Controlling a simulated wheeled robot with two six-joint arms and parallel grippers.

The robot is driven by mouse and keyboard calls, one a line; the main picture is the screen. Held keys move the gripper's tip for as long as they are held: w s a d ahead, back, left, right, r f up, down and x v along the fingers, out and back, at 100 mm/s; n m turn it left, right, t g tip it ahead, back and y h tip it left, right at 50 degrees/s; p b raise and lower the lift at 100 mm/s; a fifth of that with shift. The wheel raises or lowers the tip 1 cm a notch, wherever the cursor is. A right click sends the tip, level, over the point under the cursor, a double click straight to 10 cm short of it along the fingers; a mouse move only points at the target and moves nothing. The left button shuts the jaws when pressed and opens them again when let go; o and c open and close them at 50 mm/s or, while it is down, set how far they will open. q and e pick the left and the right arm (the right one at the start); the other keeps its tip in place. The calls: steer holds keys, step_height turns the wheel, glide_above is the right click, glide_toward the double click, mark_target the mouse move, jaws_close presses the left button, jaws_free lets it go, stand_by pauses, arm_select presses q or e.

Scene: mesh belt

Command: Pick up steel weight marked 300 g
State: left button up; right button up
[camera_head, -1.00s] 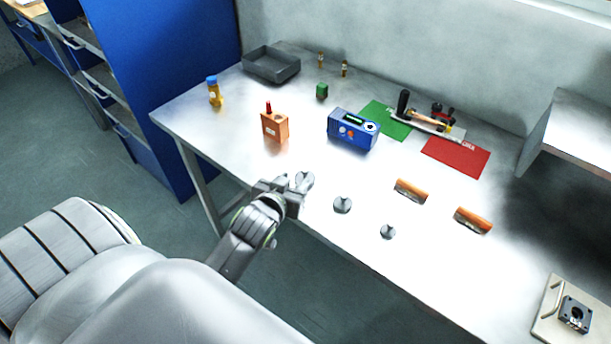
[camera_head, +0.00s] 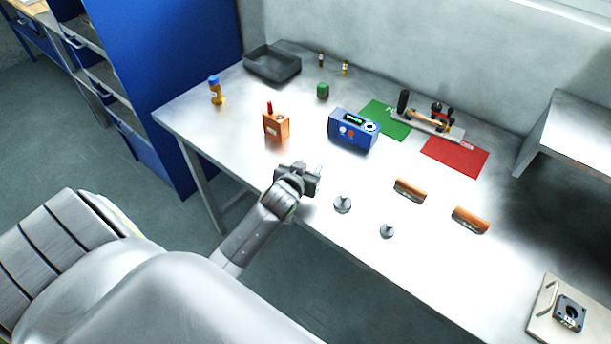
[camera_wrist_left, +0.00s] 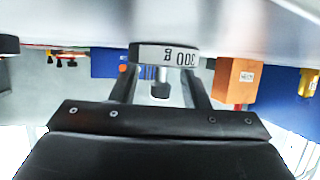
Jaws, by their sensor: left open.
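The steel weight marked 300 g (camera_wrist_left: 165,54) shows upside down in the left wrist view, straight ahead of my left gripper. Its label faces the camera, and its dark knob (camera_wrist_left: 160,90) shows between the two fingers. My left gripper (camera_head: 318,176) is open at the front part of the bench; its fingers (camera_wrist_left: 161,84) are on either side of the knob in the wrist view. I cannot tell whether they touch the weight. In the head view the gripper hides this weight. My right gripper is not in view.
Two other steel weights (camera_head: 343,204) (camera_head: 387,231) stand to the right of the gripper. An orange box (camera_head: 276,126) and a blue device (camera_head: 353,130) stand behind it. Two copper-coloured half-cylinders (camera_head: 410,190) (camera_head: 470,220) lie further right. The bench edge is close in front.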

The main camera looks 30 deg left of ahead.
arm_select(q)
jaws_close()
stand_by(0.3)
